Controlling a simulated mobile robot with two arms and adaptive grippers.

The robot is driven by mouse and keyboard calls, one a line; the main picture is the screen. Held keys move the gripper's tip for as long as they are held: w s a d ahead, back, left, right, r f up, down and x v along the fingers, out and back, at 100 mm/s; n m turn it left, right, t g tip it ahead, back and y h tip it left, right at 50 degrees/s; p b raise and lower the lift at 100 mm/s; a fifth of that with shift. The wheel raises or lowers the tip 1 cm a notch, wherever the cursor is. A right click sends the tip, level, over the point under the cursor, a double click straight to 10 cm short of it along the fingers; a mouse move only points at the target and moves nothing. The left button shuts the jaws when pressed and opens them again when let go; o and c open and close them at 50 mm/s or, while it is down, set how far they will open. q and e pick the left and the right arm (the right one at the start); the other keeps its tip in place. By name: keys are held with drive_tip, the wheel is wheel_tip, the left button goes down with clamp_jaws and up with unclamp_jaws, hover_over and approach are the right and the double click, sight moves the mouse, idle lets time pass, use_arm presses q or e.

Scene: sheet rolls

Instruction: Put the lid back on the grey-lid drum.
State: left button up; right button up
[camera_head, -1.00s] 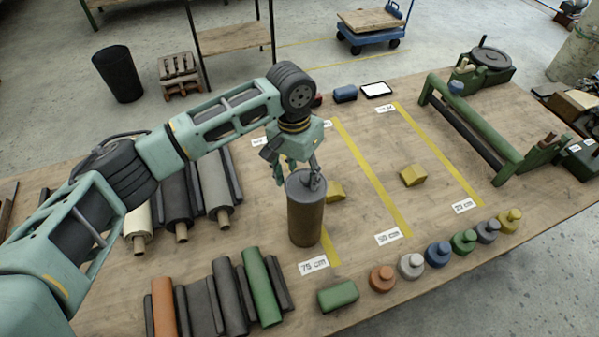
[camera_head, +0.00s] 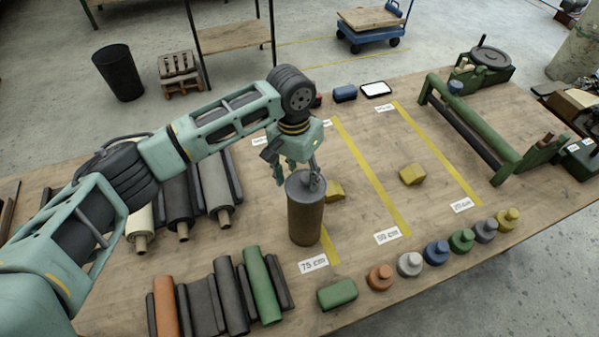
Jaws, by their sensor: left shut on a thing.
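The grey-lid drum (camera_head: 305,220) is a brown cylinder standing upright on the table, just left of the near end of a yellow line. A grey lid (camera_head: 300,185) with a small knob sits at the drum's top; from this angle I cannot tell whether it is fully seated. My left gripper (camera_head: 312,179) points down over the drum from above and is shut on the lid, at its knob. The fingers hide part of the knob. My right gripper is not in view.
Several small coloured knobbed pieces (camera_head: 410,263) line the front edge, with a green block (camera_head: 337,294) beside them. Dark, orange and green rolls (camera_head: 262,285) lie front left. Yellow wedges (camera_head: 412,174) lie near the tape lines. A green roller frame (camera_head: 490,130) stands at right.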

use_arm(q)
drive_tip(key=o, duration=1.1)
drive_tip(key=shift+o, duration=0.5)
drive_tip(key=o, duration=0.4)
drive_tip(key=shift+r+p, duration=0.45)
drive_tip(key=shift+r, duration=3.05)
drive_tip(key=shift+c, duration=0.6)
clamp_jaws()
